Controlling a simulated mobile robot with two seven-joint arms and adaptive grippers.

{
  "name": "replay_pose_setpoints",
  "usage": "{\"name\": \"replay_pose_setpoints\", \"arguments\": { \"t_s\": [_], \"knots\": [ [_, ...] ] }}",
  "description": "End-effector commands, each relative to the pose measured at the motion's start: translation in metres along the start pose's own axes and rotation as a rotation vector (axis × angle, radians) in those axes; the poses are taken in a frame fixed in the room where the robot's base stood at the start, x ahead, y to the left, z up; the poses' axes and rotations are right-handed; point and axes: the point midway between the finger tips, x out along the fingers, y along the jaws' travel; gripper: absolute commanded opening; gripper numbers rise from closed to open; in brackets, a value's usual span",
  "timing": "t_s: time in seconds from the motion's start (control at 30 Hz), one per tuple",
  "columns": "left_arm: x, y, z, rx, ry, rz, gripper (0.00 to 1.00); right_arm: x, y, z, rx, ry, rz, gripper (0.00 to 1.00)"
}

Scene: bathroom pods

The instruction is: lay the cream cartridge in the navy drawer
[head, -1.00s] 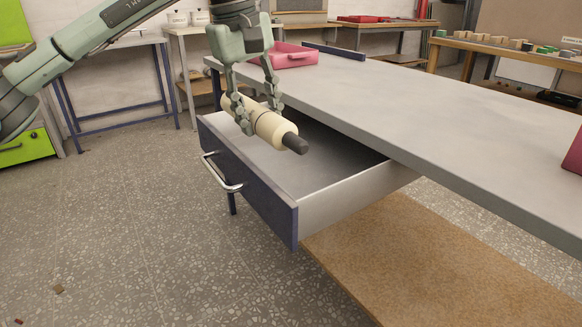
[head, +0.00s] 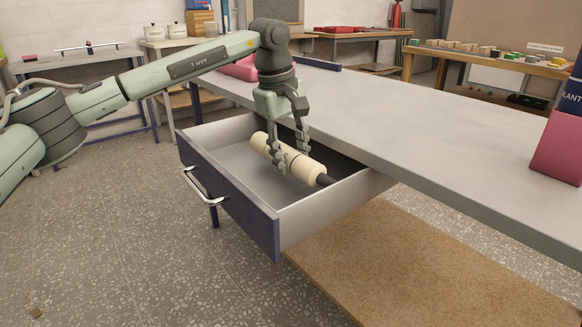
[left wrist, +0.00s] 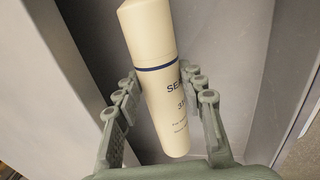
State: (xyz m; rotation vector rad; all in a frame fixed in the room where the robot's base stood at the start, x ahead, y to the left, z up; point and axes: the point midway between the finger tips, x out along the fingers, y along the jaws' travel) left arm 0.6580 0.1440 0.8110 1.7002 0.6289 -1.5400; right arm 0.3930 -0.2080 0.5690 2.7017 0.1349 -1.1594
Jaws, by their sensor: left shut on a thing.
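The cream cartridge (head: 304,167) is a pale cylinder with a dark band and a dark tip. My left gripper (head: 290,166) is shut on it near its middle. The cartridge lies inside the outline of the open navy drawer (head: 229,197), tilted with its dark tip toward the lower right. I cannot tell whether it touches the drawer floor. In the left wrist view the cartridge (left wrist: 158,75) shows printed lettering and a dark blue band, between the fingers of my left gripper (left wrist: 165,110). My right gripper is not in view.
The grey bench top (head: 400,115) extends over the drawer's back right side. A brown board (head: 390,260) lies below.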

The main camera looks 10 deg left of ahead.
Motion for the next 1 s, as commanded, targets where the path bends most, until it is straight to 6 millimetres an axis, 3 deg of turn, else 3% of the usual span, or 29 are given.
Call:
{"name": "replay_pose_setpoints", "arguments": {
  "t_s": [0.2,0.67,0.7,0.83,1.0],
  "knots": [
    [0.028,-0.006,0.000,0.000,-0.001,0.001,0.00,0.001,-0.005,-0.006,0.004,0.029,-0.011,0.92],
    [0.030,-0.007,0.000,0.000,0.000,0.001,0.00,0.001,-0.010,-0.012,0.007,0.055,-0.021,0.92],
    [0.031,-0.007,0.000,0.000,-0.001,-0.001,0.44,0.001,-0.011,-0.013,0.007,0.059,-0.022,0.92],
    [0.031,-0.007,0.000,0.000,-0.001,-0.001,0.60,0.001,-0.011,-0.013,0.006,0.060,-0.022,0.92],
    [0.031,-0.007,0.000,0.000,-0.001,-0.001,0.60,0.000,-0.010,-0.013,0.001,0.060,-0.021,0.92]
  ]
}}
